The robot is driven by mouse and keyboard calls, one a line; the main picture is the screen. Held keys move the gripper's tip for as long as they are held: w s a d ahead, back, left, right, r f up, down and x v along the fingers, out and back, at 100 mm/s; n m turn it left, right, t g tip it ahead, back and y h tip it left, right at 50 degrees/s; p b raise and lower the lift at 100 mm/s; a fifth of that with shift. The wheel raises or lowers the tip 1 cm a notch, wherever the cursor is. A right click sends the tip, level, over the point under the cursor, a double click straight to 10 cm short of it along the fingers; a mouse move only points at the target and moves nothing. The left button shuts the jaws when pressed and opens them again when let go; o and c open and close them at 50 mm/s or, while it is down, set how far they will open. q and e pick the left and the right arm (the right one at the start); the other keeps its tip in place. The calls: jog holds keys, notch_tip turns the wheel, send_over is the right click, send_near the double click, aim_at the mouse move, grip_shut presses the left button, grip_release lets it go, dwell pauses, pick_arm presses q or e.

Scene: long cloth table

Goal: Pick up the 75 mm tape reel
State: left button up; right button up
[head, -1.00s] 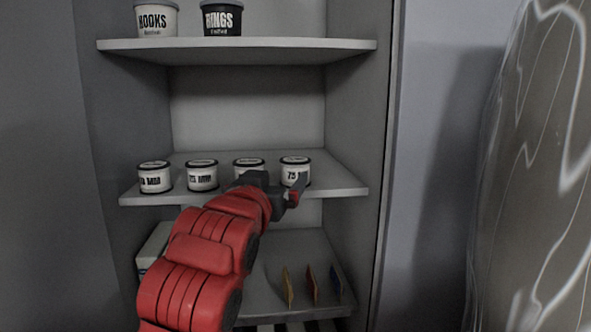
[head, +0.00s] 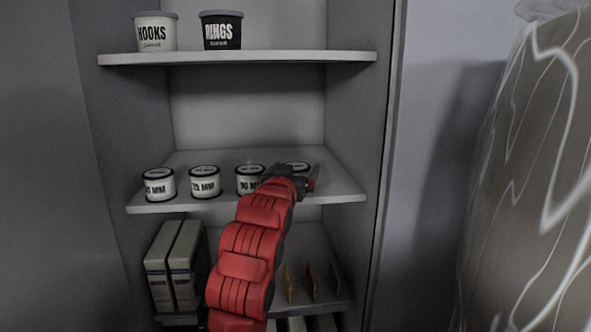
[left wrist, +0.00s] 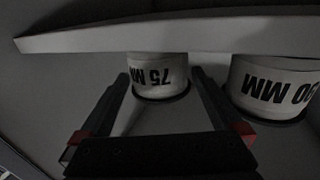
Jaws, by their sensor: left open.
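The 75 mm tape reel (head: 299,165) is a white tub with a dark rim, the rightmost on the middle shelf. In the head view my left gripper (head: 312,178) hides most of it. In the left wrist view the reel (left wrist: 158,76) appears upside down with its "75 MM" label facing me. My left gripper (left wrist: 162,84) is open, with one finger on each side of the reel. I cannot tell whether either finger touches it. My right gripper is not in view.
A similar reel (head: 250,180), which also shows in the wrist view (left wrist: 275,88), stands close beside the left gripper. Two more reels stand farther left on the middle shelf (head: 230,206). The upper shelf holds a hooks tub (head: 155,33) and a rings tub (head: 221,32). Binders (head: 172,265) stand below.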

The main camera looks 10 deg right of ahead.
pick_arm(q)
jog(key=shift+w, duration=0.35)
jog(key=c, duration=1.3)
jog(key=shift+o, duration=0.2)
jog(key=shift+r, duration=0.15)
